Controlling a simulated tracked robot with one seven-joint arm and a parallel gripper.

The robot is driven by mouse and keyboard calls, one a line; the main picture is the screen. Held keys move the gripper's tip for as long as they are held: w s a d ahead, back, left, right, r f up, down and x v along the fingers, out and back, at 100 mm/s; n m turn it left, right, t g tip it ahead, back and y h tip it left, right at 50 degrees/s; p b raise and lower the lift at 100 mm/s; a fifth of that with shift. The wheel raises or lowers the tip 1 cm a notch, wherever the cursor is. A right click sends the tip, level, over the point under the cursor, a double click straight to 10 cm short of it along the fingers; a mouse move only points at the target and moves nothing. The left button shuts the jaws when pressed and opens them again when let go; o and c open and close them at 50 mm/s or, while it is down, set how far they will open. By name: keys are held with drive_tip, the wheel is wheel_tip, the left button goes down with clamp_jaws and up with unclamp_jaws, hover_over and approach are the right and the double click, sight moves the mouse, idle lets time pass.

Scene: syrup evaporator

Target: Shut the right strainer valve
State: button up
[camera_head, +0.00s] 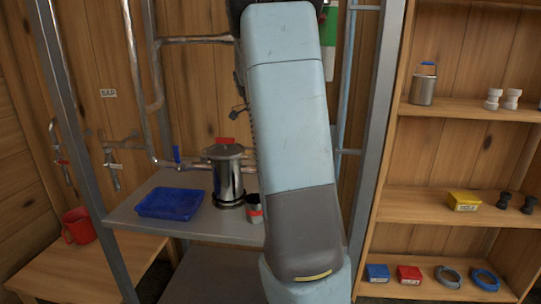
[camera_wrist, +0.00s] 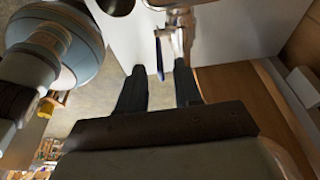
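In the wrist view my gripper (camera_wrist: 160,70) is open, with its two dark fingers apart. A thin blue lever (camera_wrist: 159,58) shows between or just beyond the fingertips, below a silver pipe fitting (camera_wrist: 181,32); contact cannot be told. In the head view a pipe with a blue valve handle (camera_head: 177,154) runs left of a steel pot (camera_head: 228,177). A red handle (camera_head: 225,141) shows behind the pot's top. My arm covers the pipe further right, and my gripper is hidden there. I cannot tell for certain which handle is the right strainer valve.
A blue tray (camera_head: 170,204) and a small can (camera_head: 254,208) stand on the grey shelf (camera_head: 130,216) beside the pot. A grey rack post (camera_head: 377,140) rises right of my arm. A red mug (camera_head: 78,226) stands left. Wooden shelves (camera_head: 455,107) with small goods stand right.

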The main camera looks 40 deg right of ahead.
drive_tip(key=v, duration=0.9)
drive_tip(key=shift+a, duration=0.15)
drive_tip(key=s+a+f+n+t+y, duration=0.2)
drive_tip(key=s+a+n+t, duration=0.5)
drive_tip(key=s+a+n, duration=1.6)
drive_tip(key=s+f+n, duration=0.1)
drive_tip(key=s+n, duration=0.1)
drive_tip(key=n, duration=0.1)
drive_tip(key=shift+n+t, duration=0.3)
drive_tip(key=shift+o, duration=0.8)
drive_tip(key=shift+s+a, duration=0.1)
